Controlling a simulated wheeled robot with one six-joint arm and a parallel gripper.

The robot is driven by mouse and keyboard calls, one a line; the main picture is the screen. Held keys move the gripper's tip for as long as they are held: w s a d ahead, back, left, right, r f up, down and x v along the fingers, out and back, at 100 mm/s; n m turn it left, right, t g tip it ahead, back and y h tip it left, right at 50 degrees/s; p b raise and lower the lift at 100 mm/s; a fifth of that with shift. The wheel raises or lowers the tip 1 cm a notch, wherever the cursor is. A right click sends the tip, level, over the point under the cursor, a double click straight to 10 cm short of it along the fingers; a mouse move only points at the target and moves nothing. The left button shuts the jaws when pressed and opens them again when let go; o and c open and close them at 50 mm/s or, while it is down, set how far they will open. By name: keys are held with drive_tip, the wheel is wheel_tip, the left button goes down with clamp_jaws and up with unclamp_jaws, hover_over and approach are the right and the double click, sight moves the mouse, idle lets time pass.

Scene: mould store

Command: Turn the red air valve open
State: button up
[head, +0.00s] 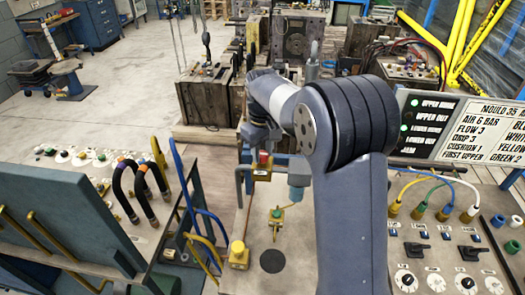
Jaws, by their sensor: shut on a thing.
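The red air valve (263,158) stands on the pale bench top (235,215), just left of my arm, with a red top on a small body. My gripper (261,148) is over it from above and shut on its red top. My arm's links hide part of the gripper and the area to its right. The picture is too small to tell the valve handle's angle.
A yellow knob (239,252) and a small yellow-and-green fitting (277,213) stand nearer on the bench. Blue and yellow hoops (196,220) rise at left. A control panel (450,250) with dials and coloured cables is at right.

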sight(262, 154)
drive_tip(key=o, duration=1)
drive_tip(key=shift+c, duration=0.2)
wheel_tip(262, 154, up, 11)
drive_tip(key=b, duration=0.1)
drive_tip(key=shift+f, duration=0.2)
wheel_tip(262, 154, down, 11)
drive_tip(key=shift+r+p, duration=0.2)
drive_tip(key=shift+p, duration=0.3)
